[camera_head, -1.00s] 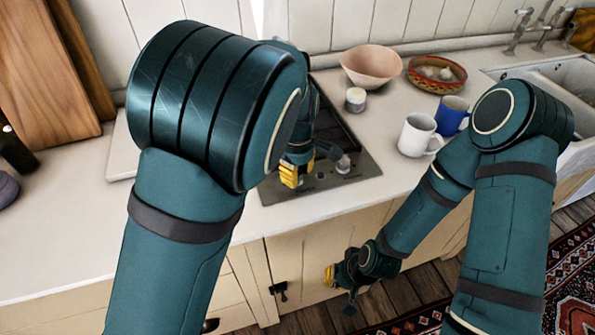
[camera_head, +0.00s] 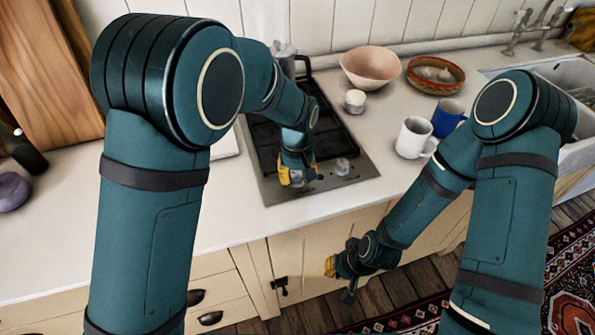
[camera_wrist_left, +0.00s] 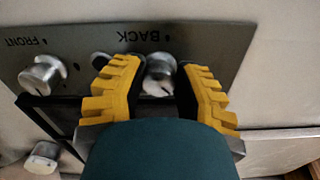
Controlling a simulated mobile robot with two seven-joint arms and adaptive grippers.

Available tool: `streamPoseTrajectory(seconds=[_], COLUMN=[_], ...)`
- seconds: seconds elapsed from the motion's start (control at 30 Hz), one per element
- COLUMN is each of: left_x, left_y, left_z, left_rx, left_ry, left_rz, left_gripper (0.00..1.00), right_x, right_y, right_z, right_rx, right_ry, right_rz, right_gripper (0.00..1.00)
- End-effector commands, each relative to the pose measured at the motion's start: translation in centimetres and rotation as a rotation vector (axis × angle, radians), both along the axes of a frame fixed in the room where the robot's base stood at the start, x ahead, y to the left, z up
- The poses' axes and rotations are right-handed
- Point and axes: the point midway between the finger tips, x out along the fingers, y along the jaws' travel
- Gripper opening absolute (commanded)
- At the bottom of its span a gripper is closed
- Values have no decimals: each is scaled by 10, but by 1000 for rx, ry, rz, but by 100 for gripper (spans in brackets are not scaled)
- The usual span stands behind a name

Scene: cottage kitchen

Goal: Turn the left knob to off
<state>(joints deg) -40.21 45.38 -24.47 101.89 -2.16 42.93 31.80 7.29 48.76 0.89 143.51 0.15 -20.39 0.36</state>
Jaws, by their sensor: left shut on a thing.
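The gas hob (camera_head: 272,188) is set in the counter, with knobs on its front metal strip. My left gripper (camera_head: 297,178) points down at the left knob, which it mostly hides in the head view. In the left wrist view, which is upside down, the left knob (camera_wrist_left: 158,75), beside the word BACK, sits between the yellow fingers of my left gripper (camera_wrist_left: 160,88), which is shut on it. The right knob (camera_head: 342,167) is free; it also shows beside FRONT in the wrist view (camera_wrist_left: 42,73). My right gripper (camera_head: 340,268) hangs low before the cabinet, its jaws unclear.
Right of the hob stand a small jar (camera_head: 355,101), a white mug (camera_head: 413,138) and a blue mug (camera_head: 449,117). Behind are a pink bowl (camera_head: 371,68) and a patterned bowl (camera_head: 436,75). The counter front left of the hob is clear.

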Motion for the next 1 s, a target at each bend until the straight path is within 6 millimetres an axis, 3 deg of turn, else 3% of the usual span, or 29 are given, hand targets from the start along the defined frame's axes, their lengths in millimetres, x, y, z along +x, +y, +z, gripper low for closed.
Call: streamPoseTrajectory(seconds=[0.6,1.0], left_x=[-1,-1], left_y=[4,4], left_z=[-2,-2], left_rx=[0,1], left_ry=[6,6], left_rz=[-555,-759], left_gripper=[0,0], right_x=[4,5], right_y=[-1,-1], right_z=[11,13], right_rx=[-2,-2], right_ry=[-9,-11], right_rz=[-7,-8], right_gripper=[0,0])
